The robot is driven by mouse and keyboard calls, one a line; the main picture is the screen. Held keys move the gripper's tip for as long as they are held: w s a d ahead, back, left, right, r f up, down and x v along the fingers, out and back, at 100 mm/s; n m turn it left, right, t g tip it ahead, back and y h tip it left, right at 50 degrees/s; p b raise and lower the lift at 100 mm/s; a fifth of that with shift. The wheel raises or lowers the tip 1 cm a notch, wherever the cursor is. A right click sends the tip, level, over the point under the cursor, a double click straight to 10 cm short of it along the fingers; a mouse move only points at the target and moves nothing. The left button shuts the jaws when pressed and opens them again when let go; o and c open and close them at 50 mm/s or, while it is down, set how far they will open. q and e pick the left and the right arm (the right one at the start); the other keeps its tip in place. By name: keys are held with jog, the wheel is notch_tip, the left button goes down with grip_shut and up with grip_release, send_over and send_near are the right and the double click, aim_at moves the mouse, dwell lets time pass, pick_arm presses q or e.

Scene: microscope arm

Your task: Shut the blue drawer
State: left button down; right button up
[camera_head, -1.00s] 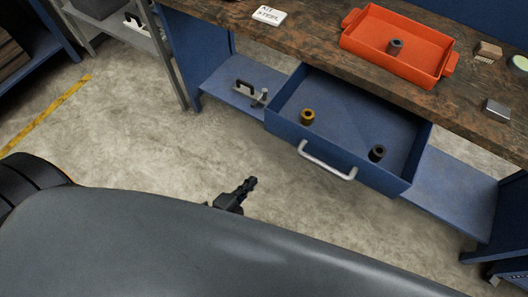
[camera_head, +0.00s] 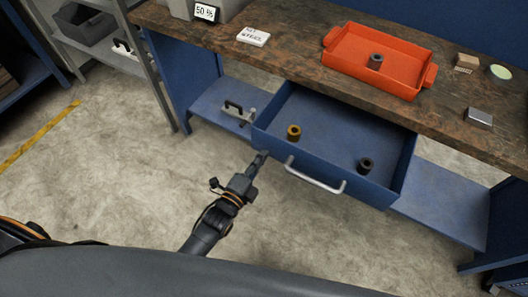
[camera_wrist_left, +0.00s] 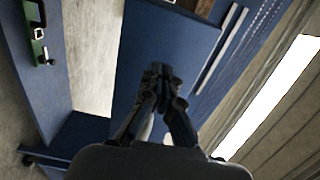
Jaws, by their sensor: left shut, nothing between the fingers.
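The blue drawer (camera_head: 328,140) stands pulled out from under the workbench in the head view. Its silver bar handle (camera_head: 315,180) is on the front panel. A golden bushing (camera_head: 293,132) and a dark bushing (camera_head: 366,165) stand inside. My left gripper (camera_head: 263,155) is shut and empty, close to the front panel's left end, left of the handle; contact cannot be told. In the left wrist view the shut fingertips (camera_wrist_left: 161,70) point at a blue panel; which panel it is cannot be told. My right gripper is out of view.
The wooden bench top (camera_head: 300,65) holds an orange tray (camera_head: 400,75) with a grey bushing, a white label, a small box and a metal block (camera_head: 478,116). A lower blue shelf (camera_head: 215,100) carries a clamp-like tool (camera_head: 238,112). The floor before the drawer is clear.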

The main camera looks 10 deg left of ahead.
pick_arm(q)
jog(key=shift+x, duration=0.9)
jog(key=shift+w, duration=0.1)
